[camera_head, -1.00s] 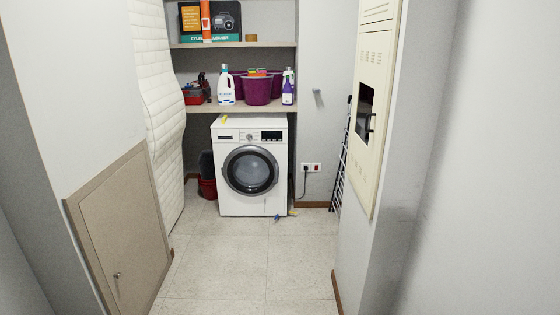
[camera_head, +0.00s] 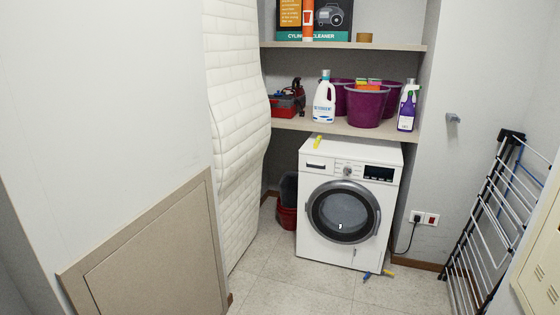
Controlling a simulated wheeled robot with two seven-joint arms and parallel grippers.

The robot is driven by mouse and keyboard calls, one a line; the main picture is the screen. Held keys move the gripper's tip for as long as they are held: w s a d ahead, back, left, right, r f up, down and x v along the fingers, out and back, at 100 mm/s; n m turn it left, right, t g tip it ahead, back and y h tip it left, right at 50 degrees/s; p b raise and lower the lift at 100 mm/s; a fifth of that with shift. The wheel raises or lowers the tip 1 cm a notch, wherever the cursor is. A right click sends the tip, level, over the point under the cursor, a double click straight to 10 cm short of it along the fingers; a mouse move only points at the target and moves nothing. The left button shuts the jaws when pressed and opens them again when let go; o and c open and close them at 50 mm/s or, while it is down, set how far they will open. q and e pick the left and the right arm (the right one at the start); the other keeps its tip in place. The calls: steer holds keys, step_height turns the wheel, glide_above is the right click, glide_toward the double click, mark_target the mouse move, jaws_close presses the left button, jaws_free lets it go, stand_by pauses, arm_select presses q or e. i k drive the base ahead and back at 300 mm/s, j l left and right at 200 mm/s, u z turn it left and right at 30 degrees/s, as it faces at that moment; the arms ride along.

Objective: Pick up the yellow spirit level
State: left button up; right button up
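A small yellow bar-shaped object (camera_head: 317,141) lies on top of the white washing machine (camera_head: 322,240), near its left side. Another small yellow piece (camera_head: 388,272) lies on the floor by the machine's front right corner, beside a blue one (camera_head: 367,275). Both yellow things are too small to tell surely which is the spirit level. Neither of my grippers shows in the head view.
Shelves above the machine hold a white bottle (camera_head: 324,103), purple buckets (camera_head: 366,107), a purple spray bottle (camera_head: 407,111) and a red toolbox (camera_head: 287,104). A folded drying rack (camera_head: 490,220) leans at the right. A mattress (camera_head: 234,130) stands at the left. The floor between is clear.

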mark_target(317, 141)
steer(key=i+j+z, duration=0.25)
steer(key=i+j, duration=0.25)
steer(key=i, duration=0.25)
steer(key=i+j+z, duration=0.25)
steer(key=i+j, duration=0.35)
steer(key=i+z, duration=0.1)
steer(key=i, duration=0.7)
